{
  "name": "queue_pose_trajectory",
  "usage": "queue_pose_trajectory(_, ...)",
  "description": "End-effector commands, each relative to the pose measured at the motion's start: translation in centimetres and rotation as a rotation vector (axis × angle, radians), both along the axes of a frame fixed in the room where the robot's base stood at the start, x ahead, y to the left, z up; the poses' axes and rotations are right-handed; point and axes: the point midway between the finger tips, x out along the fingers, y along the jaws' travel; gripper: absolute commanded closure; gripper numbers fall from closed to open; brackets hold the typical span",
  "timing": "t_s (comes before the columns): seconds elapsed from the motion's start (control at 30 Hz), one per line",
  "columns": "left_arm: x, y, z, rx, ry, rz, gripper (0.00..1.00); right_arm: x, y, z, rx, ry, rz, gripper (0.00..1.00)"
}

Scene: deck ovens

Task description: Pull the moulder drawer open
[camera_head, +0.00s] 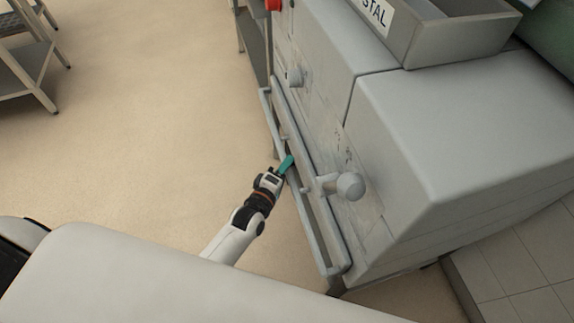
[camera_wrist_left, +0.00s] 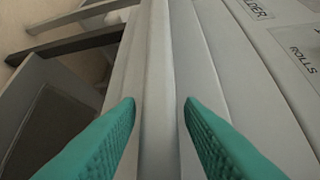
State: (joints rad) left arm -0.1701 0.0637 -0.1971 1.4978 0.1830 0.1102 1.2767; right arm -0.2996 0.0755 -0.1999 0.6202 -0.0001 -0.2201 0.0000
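The moulder (camera_head: 385,120) is a large grey machine on the right of the head view. A long pale bar handle (camera_head: 307,225) runs along the drawer low on its left side. My left gripper (camera_head: 287,163), with teal fingers, is at this bar near its middle. In the left wrist view the bar (camera_wrist_left: 158,110) passes between the two fingertips (camera_wrist_left: 160,102), one on each side. Narrow gaps seem to show beside it, so the fingers look open around the bar. The drawer appears closed, though its inside is hidden. My right gripper is not in view.
A round knob (camera_head: 350,186) sticks out just right of the bar, and a smaller knob (camera_head: 296,76) sits farther up. A grey tray (camera_head: 455,40) is on top of the machine. Open floor (camera_head: 150,130) lies to the left. A metal rack (camera_head: 35,65) stands at the upper left.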

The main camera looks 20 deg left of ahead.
Motion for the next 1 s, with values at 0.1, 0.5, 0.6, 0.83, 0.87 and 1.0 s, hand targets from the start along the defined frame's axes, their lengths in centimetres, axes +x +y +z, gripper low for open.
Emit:
queue_pose_trajectory(0.1, 0.90, -0.21, -0.13, -0.001, 0.000, 0.000, 0.66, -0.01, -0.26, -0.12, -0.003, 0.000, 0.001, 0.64)
queue_pose_trajectory(0.5, 1.13, -0.25, -0.17, 0.000, 0.001, -0.001, 0.77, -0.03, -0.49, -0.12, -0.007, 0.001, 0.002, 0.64)
queue_pose_trajectory(0.6, 1.12, -0.25, -0.17, 0.000, 0.001, -0.001, 0.94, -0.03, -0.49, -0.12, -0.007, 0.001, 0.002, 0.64)
queue_pose_trajectory(0.83, 1.11, -0.22, -0.18, 0.000, 0.001, 0.000, 1.00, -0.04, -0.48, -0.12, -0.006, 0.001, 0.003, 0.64)
queue_pose_trajectory(0.87, 1.10, -0.22, -0.18, 0.000, 0.001, 0.000, 1.00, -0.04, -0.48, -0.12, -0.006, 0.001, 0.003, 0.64)
queue_pose_trajectory(1.0, 0.91, 0.09, -0.15, 0.002, 0.002, 0.000, 1.00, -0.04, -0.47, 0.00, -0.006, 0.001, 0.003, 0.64)
